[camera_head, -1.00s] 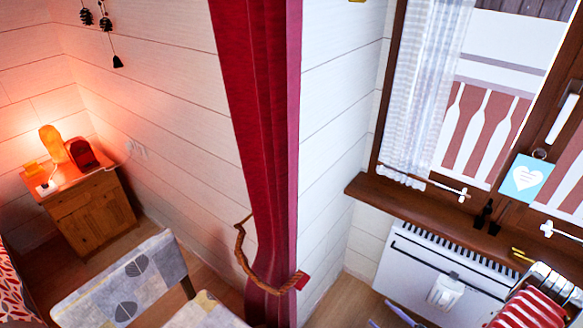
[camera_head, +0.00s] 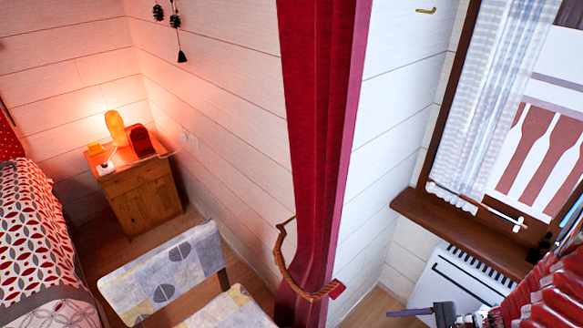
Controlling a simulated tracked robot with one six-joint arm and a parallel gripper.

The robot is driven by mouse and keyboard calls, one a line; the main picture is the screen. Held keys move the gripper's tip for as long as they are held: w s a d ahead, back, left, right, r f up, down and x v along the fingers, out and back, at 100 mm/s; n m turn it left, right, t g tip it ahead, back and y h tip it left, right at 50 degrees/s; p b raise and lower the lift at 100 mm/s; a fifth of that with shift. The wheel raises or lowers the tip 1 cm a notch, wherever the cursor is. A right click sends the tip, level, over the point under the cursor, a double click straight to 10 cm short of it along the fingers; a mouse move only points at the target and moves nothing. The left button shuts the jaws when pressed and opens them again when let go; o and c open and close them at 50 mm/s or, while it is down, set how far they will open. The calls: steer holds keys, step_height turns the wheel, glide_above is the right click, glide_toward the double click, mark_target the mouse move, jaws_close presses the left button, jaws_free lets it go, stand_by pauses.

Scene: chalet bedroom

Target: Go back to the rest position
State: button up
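The grey and dark part at the bottom edge, right of the curtain, looks like my gripper (camera_head: 440,312). It is in front of the white heater and cut off by the frame edge. Its fingers do not show clearly, so I cannot tell whether it is open or shut, or whether it holds anything. A red ribbed part at the lower right corner seems to belong to my arm.
A red curtain (camera_head: 322,110) tied with a rope hangs in the middle. A patterned chair (camera_head: 165,270), a bed (camera_head: 40,230) and a wooden nightstand (camera_head: 145,200) with a glowing lamp (camera_head: 116,128) stand left. A wooden sill (camera_head: 455,232) juts out above the heater (camera_head: 432,275).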

steer(key=s+a+r+n+h, duration=0.1)
steer(key=a+r+n+h, duration=0.2)
steer(key=r, duration=0.8)
steer(key=s+a+r+n+t+h, duration=0.1)
steer(key=a+r+n+h, duration=0.3)
steer(key=r, duration=0.7)
steer(key=s+a+r+n+t+h, duration=0.1)
steer(key=s+a+r+n+h, duration=0.2)
steer(key=a+r+n, duration=0.3)
step_height(320, 180, up, 5)
steer(key=n+h, duration=0.1)
steer(key=n, duration=0.1)
steer(key=shift+a+n, duration=0.3)
steer(key=shift+a, duration=0.1)
steer(key=shift+w, duration=0.1)
steer(key=shift+c, duration=0.3)
stand_by(0.4)
